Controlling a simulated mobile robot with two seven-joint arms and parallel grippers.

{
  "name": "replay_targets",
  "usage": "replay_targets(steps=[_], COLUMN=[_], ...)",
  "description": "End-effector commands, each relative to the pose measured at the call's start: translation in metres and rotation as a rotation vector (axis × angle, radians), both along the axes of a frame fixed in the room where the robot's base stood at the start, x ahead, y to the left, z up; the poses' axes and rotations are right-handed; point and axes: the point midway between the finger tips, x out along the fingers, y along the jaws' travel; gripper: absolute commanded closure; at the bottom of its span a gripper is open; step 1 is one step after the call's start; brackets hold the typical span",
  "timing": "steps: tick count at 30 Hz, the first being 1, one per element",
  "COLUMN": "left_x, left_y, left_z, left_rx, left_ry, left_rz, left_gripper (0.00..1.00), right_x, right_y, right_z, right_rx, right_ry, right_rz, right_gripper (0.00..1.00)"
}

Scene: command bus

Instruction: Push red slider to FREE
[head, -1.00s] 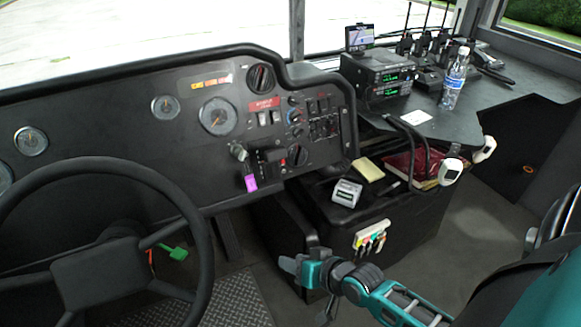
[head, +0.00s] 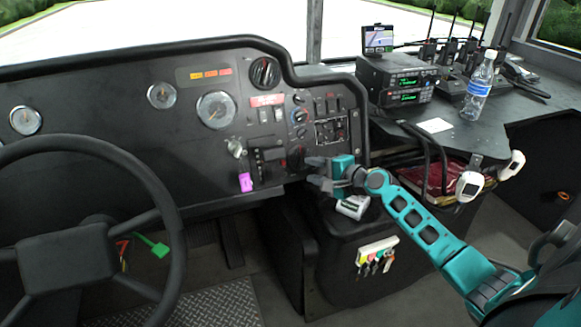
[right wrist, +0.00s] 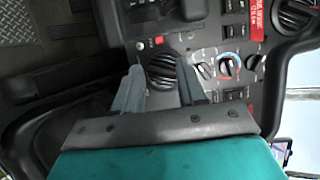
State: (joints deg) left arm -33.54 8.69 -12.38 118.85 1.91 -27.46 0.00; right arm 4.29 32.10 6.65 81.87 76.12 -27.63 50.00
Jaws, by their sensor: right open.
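A small red piece (right wrist: 159,40), probably the red slider, shows on the dashboard panel in the right wrist view, beside a black round knob (right wrist: 163,68). Any FREE lettering is too small to read. My right gripper (right wrist: 160,78) is open and empty, with its fingertips on either side of the knob in that view; whether they touch it, I cannot tell. In the head view my right gripper (head: 313,173) is just in front of the panel's lower right part, below and right of the same knob (head: 296,156). My left gripper is out of view.
The steering wheel (head: 90,255) fills the lower left. A pink tag (head: 245,182) hangs below the dashboard controls. A black console box (head: 345,260) with hanging keys (head: 376,258) stands below my right arm. A water bottle (head: 478,88) and radios (head: 400,85) are on the right shelf.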

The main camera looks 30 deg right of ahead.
Motion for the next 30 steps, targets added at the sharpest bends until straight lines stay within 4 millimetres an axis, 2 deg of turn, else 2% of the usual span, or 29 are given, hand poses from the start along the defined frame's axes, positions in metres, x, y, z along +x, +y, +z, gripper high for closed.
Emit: replay_targets(steps=[1,9,15,21,30], left_x=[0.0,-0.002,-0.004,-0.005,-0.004], left_y=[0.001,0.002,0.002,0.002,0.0], left_z=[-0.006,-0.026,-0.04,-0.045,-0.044], left_rx=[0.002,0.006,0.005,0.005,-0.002], left_ry=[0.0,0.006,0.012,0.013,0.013], left_rz=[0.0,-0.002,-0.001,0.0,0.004], left_gripper=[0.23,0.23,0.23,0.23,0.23], right_x=[0.01,0.053,0.079,0.091,0.093], right_y=[0.002,0.01,0.014,0.017,0.018], right_z=[-0.005,-0.021,-0.03,-0.033,-0.032], right_rx=[0.001,0.0,-0.001,-0.002,-0.003], right_ry=[-0.003,-0.002,-0.001,0.0,0.0], right_rz=[-0.001,0.0,-0.001,0.001,0.001], right_gripper=[0.6,0.6,0.6,0.6,0.6])
